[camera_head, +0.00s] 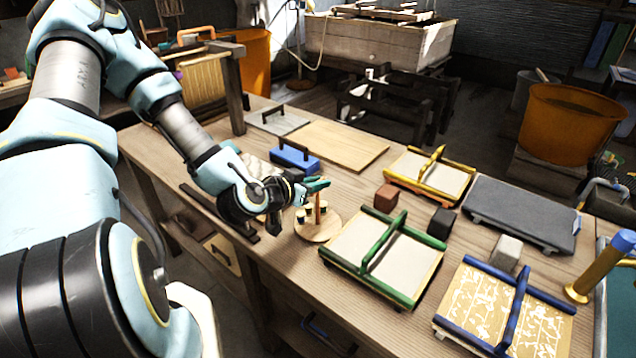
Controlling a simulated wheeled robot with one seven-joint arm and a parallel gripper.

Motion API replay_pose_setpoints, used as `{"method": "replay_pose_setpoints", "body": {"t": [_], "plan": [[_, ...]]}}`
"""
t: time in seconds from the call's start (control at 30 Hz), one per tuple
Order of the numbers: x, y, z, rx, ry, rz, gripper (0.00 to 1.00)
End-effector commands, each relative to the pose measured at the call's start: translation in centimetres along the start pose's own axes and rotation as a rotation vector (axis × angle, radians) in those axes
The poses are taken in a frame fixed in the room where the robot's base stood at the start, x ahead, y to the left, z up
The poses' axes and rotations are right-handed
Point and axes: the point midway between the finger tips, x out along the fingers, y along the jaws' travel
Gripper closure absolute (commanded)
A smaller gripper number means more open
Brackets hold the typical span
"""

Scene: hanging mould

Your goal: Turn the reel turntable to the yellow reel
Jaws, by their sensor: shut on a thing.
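The reel turntable (316,232) is a small round wooden disc on the workbench, just left of the green-framed mould. A thin reddish-brown post (317,212) stands up from it, and small pale and dark reels (301,215) sit around the post. I cannot make out a yellow reel at this size. My gripper (317,186) comes in from the left over the turntable. Its teal fingers are at the top of the post and appear shut on it. My wrist hides part of the disc's left side.
A green-framed mould (428,272) lies close right of the turntable. A blue block with a handle (296,158) and a wooden board (335,146) lie behind. Yellow-framed (432,192) and blue-framed (482,266) moulds, a grey pad (522,212) and small blocks (386,197) fill the right side.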

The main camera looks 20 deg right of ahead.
Motion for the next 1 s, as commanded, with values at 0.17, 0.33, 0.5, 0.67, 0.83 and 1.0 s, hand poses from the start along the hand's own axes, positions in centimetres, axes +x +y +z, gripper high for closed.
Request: {"method": "replay_pose_setpoints", "body": {"t": [0.17, 0.33, 0.5, 0.67, 0.83, 1.0], "plan": [[0.02, 0.15, 0.09, -0.015, 0.000, -0.039, 1.00], [0.04, 0.29, 0.13, -0.051, -0.001, -0.128, 1.00], [0.04, 0.35, 0.03, -0.103, 0.000, -0.258, 1.00], [0.05, 0.33, -0.04, -0.159, 0.001, -0.393, 1.00], [0.05, 0.30, -0.10, -0.216, 0.002, -0.527, 1.00], [0.02, 0.20, -0.16, -0.264, 0.003, -0.641, 1.00]]}}
